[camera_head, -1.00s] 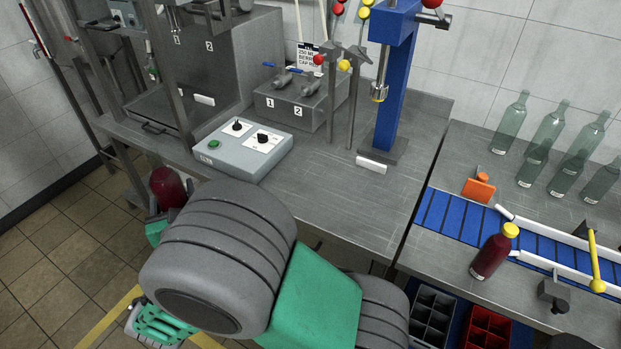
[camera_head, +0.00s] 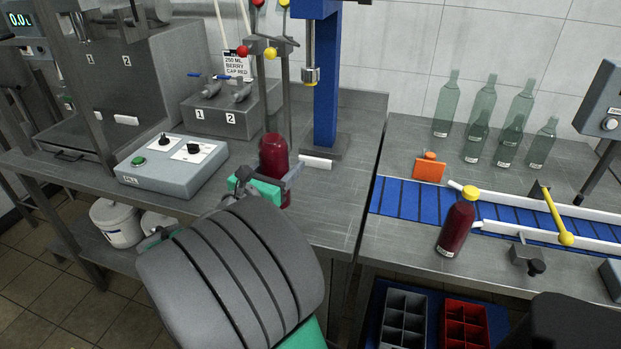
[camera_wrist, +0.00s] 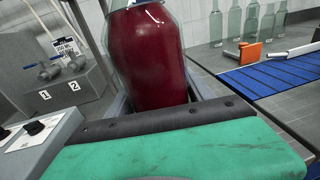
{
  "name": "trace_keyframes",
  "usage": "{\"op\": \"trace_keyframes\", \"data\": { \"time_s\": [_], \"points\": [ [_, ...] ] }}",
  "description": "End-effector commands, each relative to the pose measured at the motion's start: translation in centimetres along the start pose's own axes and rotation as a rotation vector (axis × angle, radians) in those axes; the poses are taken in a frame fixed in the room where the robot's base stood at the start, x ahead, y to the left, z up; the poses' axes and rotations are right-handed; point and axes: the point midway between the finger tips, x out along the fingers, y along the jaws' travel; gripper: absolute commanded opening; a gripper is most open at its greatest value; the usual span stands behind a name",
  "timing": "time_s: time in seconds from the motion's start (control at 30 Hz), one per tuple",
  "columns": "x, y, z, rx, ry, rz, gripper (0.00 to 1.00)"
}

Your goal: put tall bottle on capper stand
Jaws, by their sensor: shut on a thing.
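My gripper (camera_head: 269,188) is shut on a dark red filled bottle (camera_head: 273,156), which I take to be the tall bottle. The bottle is upright in the head view, in front of the capper's foot. It fills the upper middle of the wrist view (camera_wrist: 147,55), its top cut off there. I cannot tell whether its base touches the table; my gripper hides part of it. The capper (camera_head: 326,85) is a blue column with a metal capping head (camera_head: 311,76) on its left. The capper stand's dark foot (camera_head: 325,146) is just behind and right of the bottle.
A grey control box (camera_head: 172,163) is left of the bottle, with a two-valve box (camera_head: 232,112) behind it. Two thin posts stand left of the capper. On the right are a blue conveyor (camera_head: 405,200), a yellow-capped red bottle (camera_head: 457,225), an orange item (camera_head: 429,168) and several empty bottles.

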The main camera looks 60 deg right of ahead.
Motion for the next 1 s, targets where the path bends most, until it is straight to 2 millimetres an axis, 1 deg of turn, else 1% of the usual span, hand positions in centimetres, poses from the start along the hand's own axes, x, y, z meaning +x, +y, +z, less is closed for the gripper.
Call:
{"op": "trace_keyframes", "data": {
  "time_s": [0.07, 0.17, 0.5, 0.6, 0.7, 0.87, 0.97, 1.0],
  "points": [
    [1.0, -0.3, 0.2, 0.005, -0.003, -0.011, 0.00],
    [3.1, -0.5, 0.4, 0.006, -0.005, -0.014, 0.00],
    [12.3, -0.4, 0.9, 0.004, -0.006, -0.010, 0.00],
    [14.6, -0.3, 1.1, 0.005, -0.007, -0.008, 0.00],
    [16.1, -0.2, 1.2, 0.004, -0.007, -0.005, 0.00],
    [17.1, -0.2, 1.2, 0.003, -0.006, -0.004, 0.00],
    [18.1, -0.3, 1.3, 0.004, -0.007, -0.006, 0.00],
    [18.0, -0.2, 0.4, 0.001, -0.005, -0.004, 0.00]
  ]
}}
